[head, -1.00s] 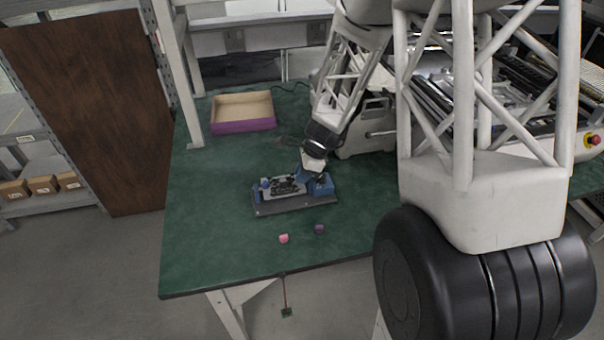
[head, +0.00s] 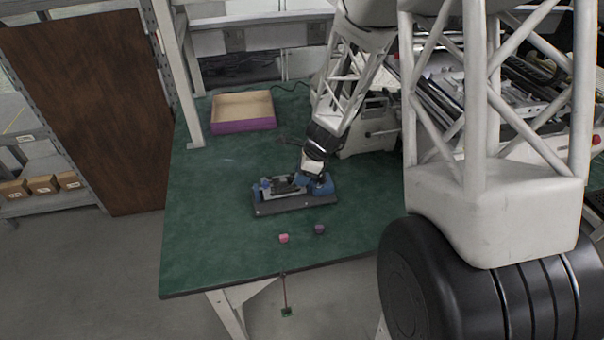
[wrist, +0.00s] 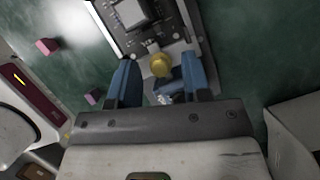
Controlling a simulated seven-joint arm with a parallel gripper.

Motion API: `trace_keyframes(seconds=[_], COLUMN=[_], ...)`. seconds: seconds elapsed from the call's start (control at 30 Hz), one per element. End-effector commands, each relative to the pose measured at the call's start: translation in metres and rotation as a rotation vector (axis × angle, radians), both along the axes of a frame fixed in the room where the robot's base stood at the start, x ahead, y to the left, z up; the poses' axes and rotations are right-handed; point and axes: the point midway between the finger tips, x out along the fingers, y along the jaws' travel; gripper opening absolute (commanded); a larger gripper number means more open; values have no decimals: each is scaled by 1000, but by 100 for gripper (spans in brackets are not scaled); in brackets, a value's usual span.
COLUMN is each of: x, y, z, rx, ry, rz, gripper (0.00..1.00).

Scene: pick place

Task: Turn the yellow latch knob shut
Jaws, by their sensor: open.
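The yellow latch knob (wrist: 160,66) shows in the wrist view, on the near end of a grey fixture (wrist: 182,30). My gripper (wrist: 163,78) is open, its two blue fingers on either side of the knob and apart from it in the picture. Whether the fingertips are level with the knob cannot be told. In the head view the fixture's dark base plate (head: 285,206) lies on the green table, and my gripper (head: 300,182) is over its right part. The knob cannot be made out there.
A pink block (head: 284,238) and a purple block (head: 319,229) lie in front of the fixture on the green table (head: 210,250). A purple-sided open tray (head: 243,126) stands at the back left. A grey machine (head: 370,140) stands behind my arm. The table's left part is clear.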

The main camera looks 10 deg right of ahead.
Motion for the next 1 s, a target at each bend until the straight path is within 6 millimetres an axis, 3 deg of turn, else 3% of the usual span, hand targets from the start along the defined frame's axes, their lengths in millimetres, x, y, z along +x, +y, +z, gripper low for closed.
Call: trace_keyframes(seconds=[0.27, 0.8, 1.0], x=[-1, -7, -8], y=[-3, -24, -28], z=[7, 61, 71], rx=[0, 0, 0], ry=[-1, -3, -1], rz=[0, -1, 0], gripper=[44, 44, 44])
